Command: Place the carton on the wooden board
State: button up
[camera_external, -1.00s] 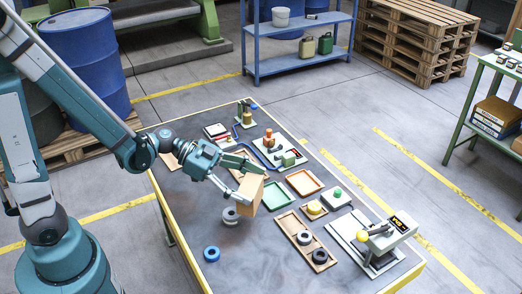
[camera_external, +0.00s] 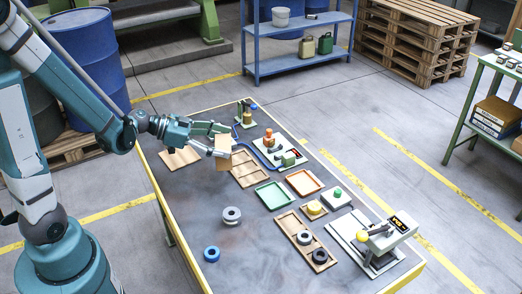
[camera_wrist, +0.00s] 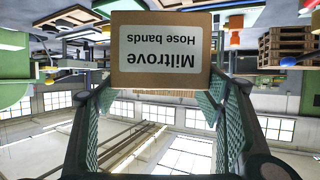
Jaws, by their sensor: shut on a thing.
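The brown carton (camera_external: 223,155) is held in my gripper (camera_external: 224,141), raised above the far left part of the table. In the wrist view the carton (camera_wrist: 160,75) sits between both fingers, with its label reading "Miltrove Hose bands" upside down. A flat wooden board (camera_external: 178,161) lies at the table's far left corner, below and left of the carton. My wrist partly passes above the board's far side. The carton does not touch the board.
A divided wooden tray (camera_external: 249,174) lies just right of the carton. Green (camera_external: 273,196) and orange (camera_external: 304,182) trays lie farther right.

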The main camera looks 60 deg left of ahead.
jog(key=s+a+n+y, duration=0.2)
jog(key=s+a, duration=0.1)
jog(key=a, duration=0.9)
jog(key=s+a+n+t+y, duration=0.1)
jog(key=s+a+n+y, duration=0.1)
jog(key=a, duration=0.9)
jog(key=s+y, duration=0.1)
jog(key=s, duration=0.1)
jog(key=shift+s+a+r+n, duration=0.25)
jog(key=shift+s+a+n, duration=0.05)
jog(key=shift+a+n, duration=0.1)
jog(key=shift+d+f, duration=0.1)
jog(key=shift+f, duration=0.05)
jog(key=shift+f+b, duration=0.9)
jog(key=shift+f, duration=1.9)
jog(key=shift+f+b, duration=0.8)
jog(key=shift+f, duration=1.25)
jog(key=shift+f, duration=0.2)
jog(key=o, duration=1)
